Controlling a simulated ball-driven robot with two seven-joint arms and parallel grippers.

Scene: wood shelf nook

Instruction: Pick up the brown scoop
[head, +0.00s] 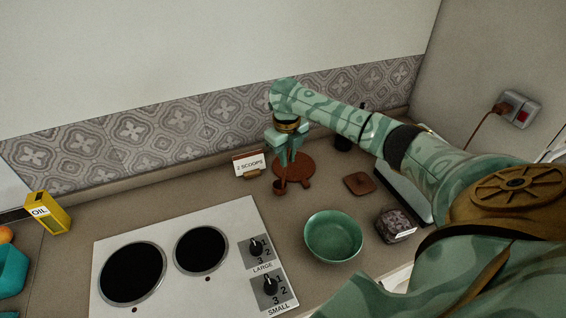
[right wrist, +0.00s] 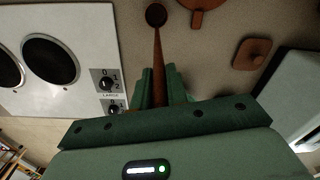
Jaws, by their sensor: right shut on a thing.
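The brown scoop (head: 280,187) hangs below my right gripper (head: 287,157), which is shut on its handle near the back of the counter. In the right wrist view the scoop's long handle (right wrist: 157,55) runs up from between the fingers of my right gripper (right wrist: 161,88) to a small dark round bowl at the top edge. In the head view the upper handle is hidden by the fingers. I cannot tell whether the bowl touches the surface below it. My left gripper is out of view.
A round brown board (head: 299,171) lies behind the scoop. A "2 SCOOPS" card (head: 248,163), a green bowl (head: 333,236), a brown square lid (head: 359,183), a dark bag (head: 396,225), a white cooktop (head: 220,265) and a yellow oil can (head: 48,213) stand around it.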

